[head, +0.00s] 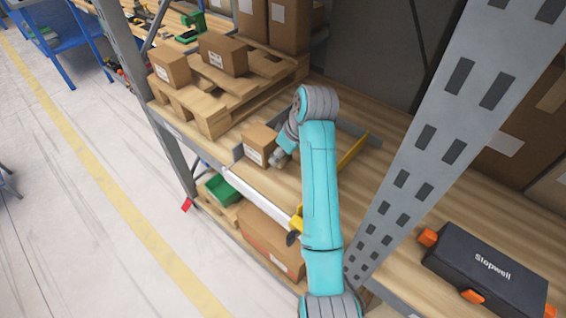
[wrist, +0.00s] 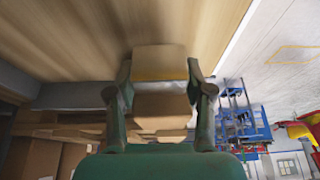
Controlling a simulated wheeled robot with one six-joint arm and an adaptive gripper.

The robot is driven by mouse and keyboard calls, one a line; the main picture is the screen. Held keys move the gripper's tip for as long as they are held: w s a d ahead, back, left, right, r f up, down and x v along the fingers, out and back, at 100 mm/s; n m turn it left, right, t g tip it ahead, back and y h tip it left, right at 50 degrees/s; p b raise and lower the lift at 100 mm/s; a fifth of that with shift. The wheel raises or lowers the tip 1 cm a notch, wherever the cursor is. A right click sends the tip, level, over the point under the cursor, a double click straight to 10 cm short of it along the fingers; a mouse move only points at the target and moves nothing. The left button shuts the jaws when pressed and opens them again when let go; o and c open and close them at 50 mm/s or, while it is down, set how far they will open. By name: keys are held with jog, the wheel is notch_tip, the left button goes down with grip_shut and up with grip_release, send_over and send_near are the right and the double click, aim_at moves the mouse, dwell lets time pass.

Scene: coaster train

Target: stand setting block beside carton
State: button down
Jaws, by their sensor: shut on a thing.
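A tan cardboard carton (head: 258,145) with a white label stands on the shelf board, in front of the pallet. My gripper (head: 279,157) is close to its right side in the head view; I cannot tell whether they touch. In the wrist view my gripper (wrist: 160,75) is shut on the setting block (wrist: 160,62), a tan piece with a yellowish edge between the fingertips. A brown face (wrist: 160,112) shows behind it, perhaps the carton. The block is not made out in the head view. The wrist view is blurred, so the block's tilt and contact with the board are unclear.
A pallet (head: 212,122) with boxes lies behind the carton. A yellow strip (head: 352,150) stands to the right of my arm. A perforated upright (head: 435,140) and a dark Stopwell case (head: 485,272) are further right. A green bin (head: 222,190) sits below.

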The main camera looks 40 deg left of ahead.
aim_at(286, 156)
jog(key=shift+a+f, duration=0.1)
jog(key=shift+f, duration=1.75)
jog(key=shift+f, duration=0.15)
jog(key=shift+c, duration=2.2)
grip_release()
jog(key=v, duration=0.7)
jog(key=shift+r, duration=0.4)
jog(key=shift+s, duration=0.1)
